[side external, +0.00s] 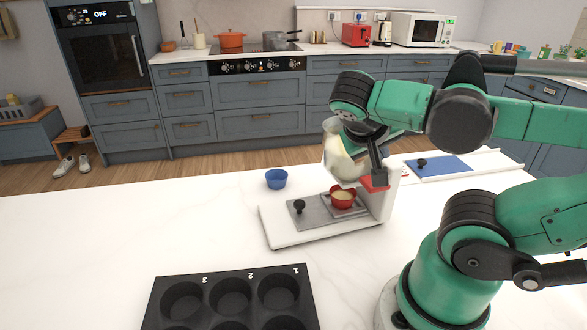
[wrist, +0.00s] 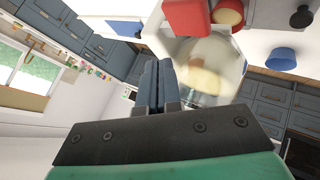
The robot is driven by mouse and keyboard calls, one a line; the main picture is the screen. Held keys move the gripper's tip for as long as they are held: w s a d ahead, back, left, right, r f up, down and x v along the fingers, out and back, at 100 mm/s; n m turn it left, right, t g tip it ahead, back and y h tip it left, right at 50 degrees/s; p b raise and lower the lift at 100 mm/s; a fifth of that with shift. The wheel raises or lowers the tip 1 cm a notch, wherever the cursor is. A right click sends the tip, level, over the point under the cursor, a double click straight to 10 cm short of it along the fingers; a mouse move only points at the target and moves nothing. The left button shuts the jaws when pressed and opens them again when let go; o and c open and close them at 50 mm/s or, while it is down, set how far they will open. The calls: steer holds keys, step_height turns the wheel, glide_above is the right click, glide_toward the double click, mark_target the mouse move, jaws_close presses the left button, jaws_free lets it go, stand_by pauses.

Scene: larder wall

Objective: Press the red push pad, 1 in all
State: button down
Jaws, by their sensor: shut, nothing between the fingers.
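The red push pad (side external: 369,184) sits on the white dispenser (side external: 392,200), beside its clear hopper (side external: 338,155) of pale contents. The pad shows at the top of the wrist view (wrist: 187,17). My gripper (side external: 379,181) points down at the pad, its fingers overlapping it in the side view; I cannot tell whether they touch. A red bowl (side external: 342,203) with pale contents stands under the hopper on a grey plate (side external: 312,214).
A black knob (side external: 299,206) stands on the grey plate. A black tray with numbered round wells (side external: 255,272) lies in front. A blue panel (side external: 445,165) with a knob lies behind my arm. The counter's left is clear.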

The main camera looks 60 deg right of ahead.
steer(key=shift+r, duration=1.35)
steer(key=w+a+f+n+t+y, duration=0.6)
steer(key=w+a+n+y, duration=0.3)
steer(key=w+a, duration=0.2)
steer(key=shift+w+a+f+n+t, duration=0.2)
steer(key=shift+f+n+t, duration=0.1)
steer(key=shift+t, duration=0.5)
